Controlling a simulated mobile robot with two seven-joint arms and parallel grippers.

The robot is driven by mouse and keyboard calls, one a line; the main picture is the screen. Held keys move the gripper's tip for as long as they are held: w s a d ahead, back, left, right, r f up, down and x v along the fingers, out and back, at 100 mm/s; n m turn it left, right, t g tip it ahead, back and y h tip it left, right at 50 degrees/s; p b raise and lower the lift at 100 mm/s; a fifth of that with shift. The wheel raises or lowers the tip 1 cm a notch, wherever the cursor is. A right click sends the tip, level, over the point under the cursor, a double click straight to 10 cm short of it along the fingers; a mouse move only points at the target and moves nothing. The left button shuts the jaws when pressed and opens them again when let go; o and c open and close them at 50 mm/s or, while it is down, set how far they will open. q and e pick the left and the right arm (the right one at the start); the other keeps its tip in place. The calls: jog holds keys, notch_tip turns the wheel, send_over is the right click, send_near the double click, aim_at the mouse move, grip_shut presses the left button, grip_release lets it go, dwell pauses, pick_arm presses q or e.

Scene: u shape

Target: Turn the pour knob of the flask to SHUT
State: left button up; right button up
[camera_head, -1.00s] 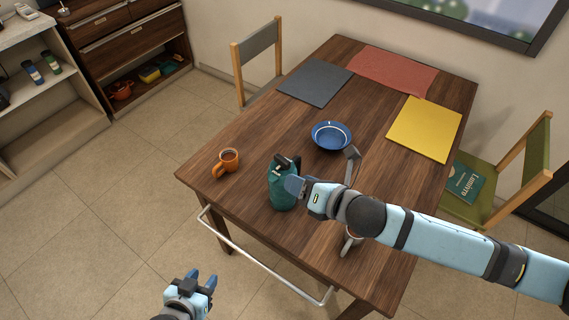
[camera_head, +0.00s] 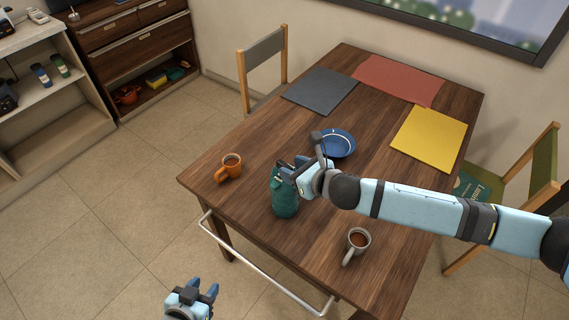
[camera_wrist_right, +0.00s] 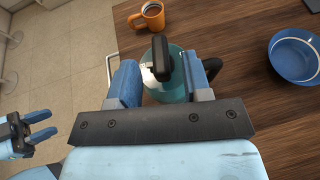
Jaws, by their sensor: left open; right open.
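The teal flask (camera_head: 285,199) stands upright on the wooden table near its front left edge. Its black pour knob (camera_wrist_right: 160,58) shows on top in the right wrist view, between the fingers of my right gripper (camera_wrist_right: 164,78). My right gripper (camera_head: 289,171) is open at the top of the flask and partly hides the lid in the head view. I cannot tell whether a finger touches the knob, and its marking is not readable. My left gripper (camera_head: 207,291) is open and empty, low in front of the table, and also shows in the right wrist view (camera_wrist_right: 40,126).
An orange mug (camera_head: 229,168) stands left of the flask and a grey mug (camera_head: 358,241) to its right. A blue bowl (camera_head: 338,143) is behind, partly covered by my right gripper. Grey, red and yellow mats lie at the back. A metal rail (camera_head: 250,262) runs along the table's front.

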aim_at(287, 166)
jog(key=shift+x, duration=1.85)
grip_shut()
